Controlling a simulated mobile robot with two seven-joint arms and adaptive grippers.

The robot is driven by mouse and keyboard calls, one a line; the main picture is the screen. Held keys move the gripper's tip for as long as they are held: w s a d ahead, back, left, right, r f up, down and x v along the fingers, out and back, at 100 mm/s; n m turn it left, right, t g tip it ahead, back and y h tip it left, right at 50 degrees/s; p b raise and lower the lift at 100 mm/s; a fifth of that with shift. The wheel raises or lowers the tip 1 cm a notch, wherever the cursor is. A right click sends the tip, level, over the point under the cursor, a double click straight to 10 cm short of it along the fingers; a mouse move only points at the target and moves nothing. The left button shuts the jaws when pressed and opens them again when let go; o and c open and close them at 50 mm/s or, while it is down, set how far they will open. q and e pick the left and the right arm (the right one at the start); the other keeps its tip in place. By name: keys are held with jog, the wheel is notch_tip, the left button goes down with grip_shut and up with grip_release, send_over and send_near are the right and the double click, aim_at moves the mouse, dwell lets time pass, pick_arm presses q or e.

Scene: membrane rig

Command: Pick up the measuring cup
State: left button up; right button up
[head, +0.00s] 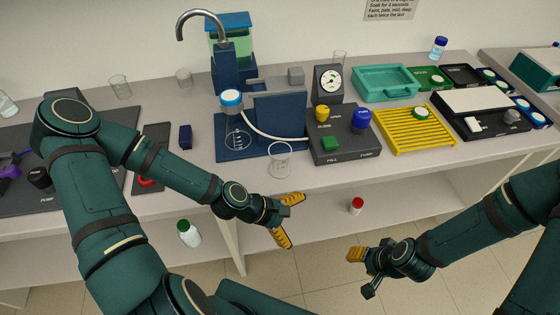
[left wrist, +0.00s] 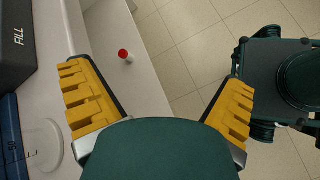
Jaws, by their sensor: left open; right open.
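The measuring cup (head: 280,158) is a clear, see-through vessel standing upright near the front edge of the bench, in front of the blue rig. In the left wrist view a clear round vessel that looks like the same cup (left wrist: 44,143) shows at the lower left, outside the fingers. My left gripper (head: 289,219) is open and empty, in front of the bench edge and nearer than the cup, not touching it. Its yellow fingers stand wide apart in the left wrist view (left wrist: 158,88). My right gripper (head: 362,272) is open and empty, low at the right over the floor side.
The blue rig (head: 285,118) with a white tube stands behind the cup. The grey control box (head: 345,146) with coloured knobs is to its right. A red-capped bottle (head: 356,205) stands on the lower shelf. Other clear glasses (head: 120,87) stand further back.

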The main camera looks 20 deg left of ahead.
pick_arm(q)
jog(key=w+a+r+n+t+p, duration=0.1)
jog(key=w+a+r+n+t, duration=0.25)
jog(key=a+r+n, duration=0.4)
jog(key=n+t+y, duration=0.1)
jog(key=n+t, duration=0.3)
jog(key=n, duration=0.1)
send_near(288, 149)
jog(key=shift+b+x, duration=1.15)
jog(key=shift+x, duration=2.55)
jog(key=shift+a, duration=0.1)
jog(key=c, duration=1.4)
